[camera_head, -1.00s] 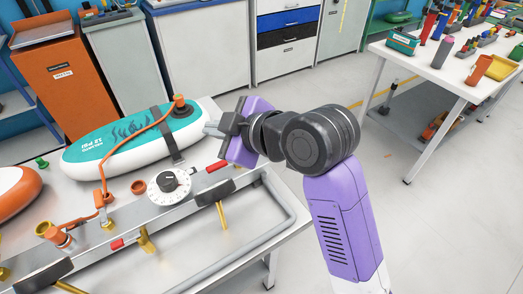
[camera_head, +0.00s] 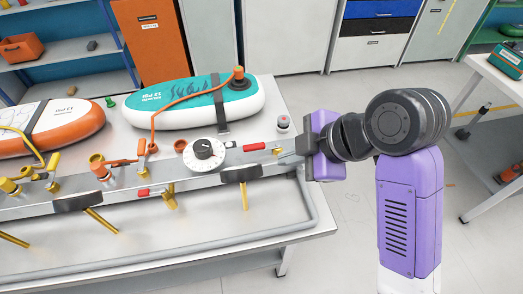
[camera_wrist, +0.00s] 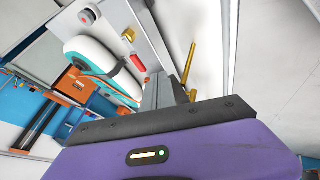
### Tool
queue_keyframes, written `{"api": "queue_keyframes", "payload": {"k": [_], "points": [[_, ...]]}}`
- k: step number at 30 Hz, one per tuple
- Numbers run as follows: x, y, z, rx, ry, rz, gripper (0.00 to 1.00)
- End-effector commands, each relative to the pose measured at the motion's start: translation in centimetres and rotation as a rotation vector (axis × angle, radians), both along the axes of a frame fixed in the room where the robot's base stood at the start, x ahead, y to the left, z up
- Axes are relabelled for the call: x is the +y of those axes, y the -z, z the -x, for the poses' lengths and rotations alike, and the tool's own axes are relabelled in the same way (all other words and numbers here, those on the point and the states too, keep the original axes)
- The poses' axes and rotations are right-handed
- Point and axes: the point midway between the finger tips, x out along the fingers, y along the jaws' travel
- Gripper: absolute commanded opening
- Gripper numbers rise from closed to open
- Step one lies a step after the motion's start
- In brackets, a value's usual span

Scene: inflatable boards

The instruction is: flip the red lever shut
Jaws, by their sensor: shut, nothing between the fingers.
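Two red levers show on the long grey rail in the head view: one right of the white dial (camera_head: 254,147), beside a brass fitting (camera_head: 277,150), and one further left (camera_head: 143,192), beside a brass valve (camera_head: 169,196). The frames do not show which is meant. My gripper (camera_head: 289,158) is shut and empty near the rail's right end, close to the right red lever. In the wrist view my shut fingers (camera_wrist: 160,92) point towards the rail, with a red lever (camera_wrist: 138,61) just beyond and left of them. I see no clear contact.
The white dial (camera_head: 204,154) sits on the rail (camera_head: 95,203). A teal and white board (camera_head: 180,105) and an orange and white board (camera_head: 75,135) lie behind it. Open floor lies to the right.

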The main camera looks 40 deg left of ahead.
Motion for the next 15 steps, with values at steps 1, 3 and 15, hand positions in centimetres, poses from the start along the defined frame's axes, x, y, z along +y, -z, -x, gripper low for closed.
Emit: {"api": "queue_keyframes", "payload": {"k": [1, 3, 15], "points": [[0.1, 0.1, 0.0, 0.001, 0.0, 0.001, 0.0], [0.3, 0.4, 0.0, 0.002, 0.0, 0.001, 0.0], [4.4, 5.7, 0.0, 0.005, 0.0, 0.001, 0.0]]}}
